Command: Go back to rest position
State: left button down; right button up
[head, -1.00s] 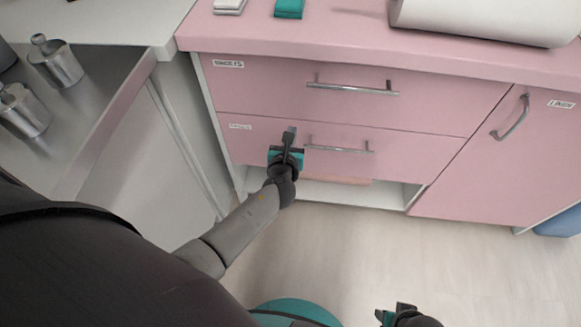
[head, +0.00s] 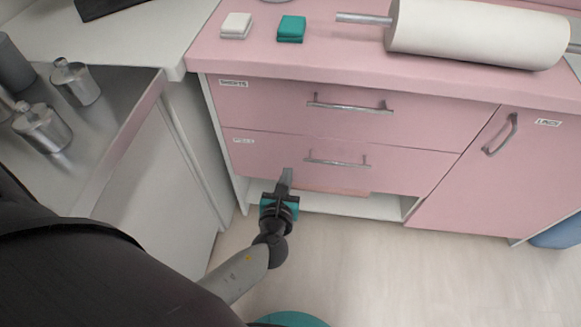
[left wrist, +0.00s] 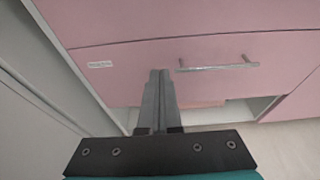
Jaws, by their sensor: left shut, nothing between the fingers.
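My left gripper (head: 286,178) is shut and empty in the head view. It is in front of the lower pink drawer (head: 270,160), below and left of that drawer's handle (head: 337,162). In the left wrist view its fingers (left wrist: 157,95) are together, with nothing between them, and the lower drawer's handle (left wrist: 217,67) is to their right. I cannot tell the exact gap to the drawer front. My right gripper is not in view now.
The upper drawer (head: 290,105) and the cabinet door (head: 475,175) look closed. Metal canisters (head: 42,127) stand at left.

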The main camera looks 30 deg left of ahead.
pick_arm(q)
jog(key=shift+s, duration=0.1)
jog(key=s+a+f+n+g+h+p, duration=0.1)
jog(key=s+f+n+g, duration=0.1)
jog(key=s+f+n, duration=0.3)
jog(key=s+f+n+g, duration=0.2)
jog(key=f+n, duration=0.1)
jog(key=f, duration=0.4)
jog(key=s+a+f+n+g+h+p, duration=0.1)
jog(key=s+f+n+g, duration=0.1)
jog(key=s+f+n, duration=0.2)
jog(key=s+f+n+g+h+p, duration=0.1)
jog(key=s+f+n, duration=0.3)
jog(key=s+n, duration=0.6)
jog(key=s+a+f+n+g+p, duration=0.1)
jog(key=s+f+n+g, duration=0.3)
jog(key=s+n, duration=0.4)
jog(key=shift+s+a+f+h, duration=0.3)
jog(key=shift+f+h, duration=0.1)
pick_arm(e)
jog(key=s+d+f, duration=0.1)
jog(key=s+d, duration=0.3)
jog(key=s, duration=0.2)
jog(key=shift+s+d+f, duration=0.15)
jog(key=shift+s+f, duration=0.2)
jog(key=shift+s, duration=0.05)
